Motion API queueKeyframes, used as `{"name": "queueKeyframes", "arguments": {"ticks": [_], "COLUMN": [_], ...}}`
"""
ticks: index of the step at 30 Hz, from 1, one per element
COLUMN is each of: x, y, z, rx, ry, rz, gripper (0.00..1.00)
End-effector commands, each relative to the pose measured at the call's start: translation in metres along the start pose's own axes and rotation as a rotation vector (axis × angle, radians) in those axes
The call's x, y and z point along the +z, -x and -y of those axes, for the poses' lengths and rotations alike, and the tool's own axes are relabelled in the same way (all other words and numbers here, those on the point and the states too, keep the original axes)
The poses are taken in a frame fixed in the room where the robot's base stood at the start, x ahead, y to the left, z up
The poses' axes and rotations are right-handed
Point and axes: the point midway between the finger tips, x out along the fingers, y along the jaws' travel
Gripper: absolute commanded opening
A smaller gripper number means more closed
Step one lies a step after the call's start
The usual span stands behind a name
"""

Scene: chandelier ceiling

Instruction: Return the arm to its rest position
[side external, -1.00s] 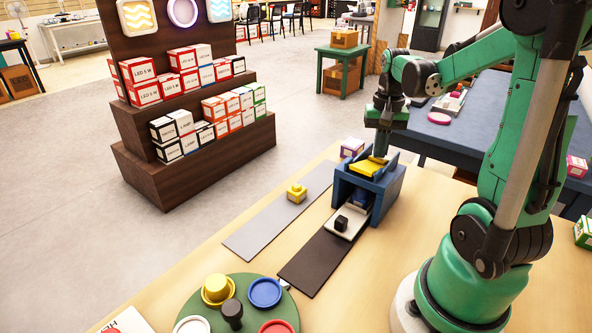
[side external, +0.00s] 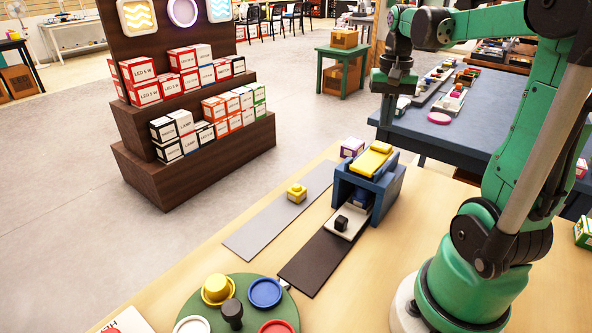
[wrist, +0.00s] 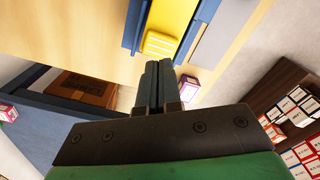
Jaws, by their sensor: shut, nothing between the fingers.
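My green arm rises from the right of the table in the side external view. My gripper (side external: 392,92) hangs above and a little behind the blue box stand (side external: 383,196), clear of it. In the wrist view the two dark fingers of my gripper (wrist: 157,66) are together with nothing between them. A yellow block (side external: 371,160) lies on top of the blue stand; it also shows in the wrist view (wrist: 165,25) beyond the fingertips, apart from them.
A dark strip (side external: 312,264) with a white, black-topped piece (side external: 344,222) leads into the stand. A yellow piece (side external: 296,193) sits on a grey strip (side external: 262,222). A green round tray (side external: 250,285) is in front. A blue table (side external: 470,140) stands behind.

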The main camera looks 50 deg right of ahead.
Motion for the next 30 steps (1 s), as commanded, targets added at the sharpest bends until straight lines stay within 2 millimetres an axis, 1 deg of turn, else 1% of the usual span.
{"name": "queueKeyframes", "arguments": {"ticks": [3,8,17,19,20,23,26,27,29,30], "x": [-0.001,-0.001,-0.001,0.002,0.004,0.021,0.051,0.066,0.088,0.103], "y": [0.009,0.017,0.018,0.018,0.018,0.014,0.006,0.002,-0.005,-0.009], "z": [-0.001,-0.001,-0.001,0.004,0.008,0.035,0.073,0.087,0.106,0.116], "rx": [0.0,0.0,0.0,-0.002,-0.005,-0.026,-0.073,-0.098,-0.14,-0.17], "ry": [0.0,0.0,0.0,0.019,0.037,0.169,0.377,0.469,0.599,0.679], "rz": [0.0,0.0,0.0,-0.01,-0.019,-0.089,-0.204,-0.253,-0.326,-0.371], "gripper": [0.0,0.0,0.0,0.0,0.0,0.0,0.0,0.0,0.0,0.0]}}
